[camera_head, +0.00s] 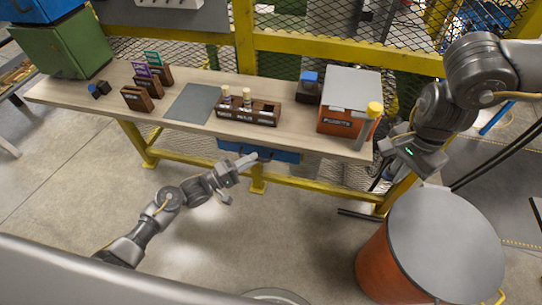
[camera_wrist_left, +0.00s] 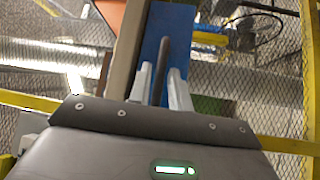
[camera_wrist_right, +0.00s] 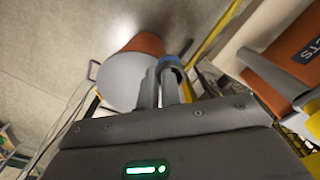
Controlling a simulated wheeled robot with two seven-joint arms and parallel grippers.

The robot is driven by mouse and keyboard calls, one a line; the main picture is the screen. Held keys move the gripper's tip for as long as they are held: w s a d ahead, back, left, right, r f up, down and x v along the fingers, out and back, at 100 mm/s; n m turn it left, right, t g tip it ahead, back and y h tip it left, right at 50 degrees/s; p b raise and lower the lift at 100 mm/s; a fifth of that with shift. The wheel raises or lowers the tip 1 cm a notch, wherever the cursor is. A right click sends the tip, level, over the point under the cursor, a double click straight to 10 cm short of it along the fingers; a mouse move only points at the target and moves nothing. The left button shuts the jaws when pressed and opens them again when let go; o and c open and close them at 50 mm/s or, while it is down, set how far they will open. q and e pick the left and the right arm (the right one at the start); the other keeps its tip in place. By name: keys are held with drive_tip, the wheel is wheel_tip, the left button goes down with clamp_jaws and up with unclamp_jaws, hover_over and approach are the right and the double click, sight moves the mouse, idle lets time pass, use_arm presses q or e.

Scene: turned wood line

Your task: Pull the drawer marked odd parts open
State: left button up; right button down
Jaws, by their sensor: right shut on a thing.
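A blue drawer (camera_head: 287,155) hangs under the front edge of the bench; its label cannot be read here. In the left wrist view the blue drawer front (camera_wrist_left: 181,45) runs behind a dark bar handle (camera_wrist_left: 160,72). My left gripper (camera_head: 252,162) is at the drawer, its two fingers on either side of the handle, open with narrow gaps showing. My right gripper (camera_head: 384,147) is off the bench's right end, shut on a small round blue-and-grey thing (camera_wrist_right: 170,62), mostly hidden by the fingers. I cannot tell whether the drawer is fully closed.
The bench top (camera_head: 180,82) carries an orange bin (camera_head: 340,122), a wooden rack (camera_head: 247,117) with pegs and a grey mat (camera_head: 190,104). An orange drum (camera_head: 380,265) with grey lid (camera_head: 445,245) stands front right. The floor before the drawer is clear.

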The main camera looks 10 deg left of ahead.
use_arm(q)
drive_tip(key=shift+x, duration=0.95)
use_arm(e)
drive_tip(key=shift+r, duration=0.1)
